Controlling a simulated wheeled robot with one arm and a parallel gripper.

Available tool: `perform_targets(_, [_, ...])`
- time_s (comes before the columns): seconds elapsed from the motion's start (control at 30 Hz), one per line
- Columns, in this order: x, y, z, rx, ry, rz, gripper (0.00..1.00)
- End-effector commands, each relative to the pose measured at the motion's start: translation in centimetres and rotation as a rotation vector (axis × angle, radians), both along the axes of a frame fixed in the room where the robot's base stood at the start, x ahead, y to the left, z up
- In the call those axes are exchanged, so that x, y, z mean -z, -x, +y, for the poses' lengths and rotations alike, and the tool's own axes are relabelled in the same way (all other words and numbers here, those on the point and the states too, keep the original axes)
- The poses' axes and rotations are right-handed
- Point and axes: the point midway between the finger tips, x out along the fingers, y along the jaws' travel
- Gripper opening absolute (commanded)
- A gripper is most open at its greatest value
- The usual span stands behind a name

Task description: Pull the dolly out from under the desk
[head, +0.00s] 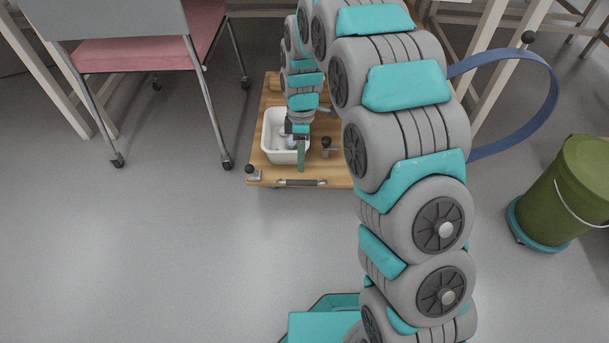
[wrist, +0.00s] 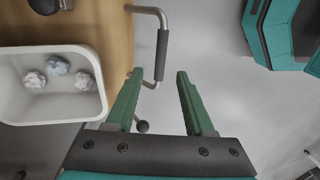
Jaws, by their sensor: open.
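The dolly (head: 258,166) is a low wooden platform between the desk legs, its near end out on open floor. It carries a dark-gripped metal handle (head: 302,183) along its near edge. In the wrist view the dolly's wood (wrist: 112,38) is at upper left and the handle (wrist: 162,55) stands out from its edge. My gripper (head: 301,168) is open, above the dolly's near end. In the wrist view my gripper (wrist: 158,74) has its green fingers apart, with the handle's lower end showing between the tips. Contact cannot be told. My arm hides the dolly's right side.
A white bin (head: 270,152) on the dolly holds three crumpled balls (wrist: 57,66). A pink-seated chair (head: 150,38) stands at left, its leg close to the dolly. A green bucket (head: 575,190) and blue strap (head: 530,118) are at right. The near floor at left is clear.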

Motion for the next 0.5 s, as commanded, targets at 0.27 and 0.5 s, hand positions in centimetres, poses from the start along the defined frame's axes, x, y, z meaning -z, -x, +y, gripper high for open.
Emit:
perform_targets(0.27, [3.6, 0.9, -0.1, 0.001, 0.003, 0.006, 0.53])
perform_targets(0.5, [6.7, 1.5, 0.0, 0.004, 0.002, 0.006, 0.53])
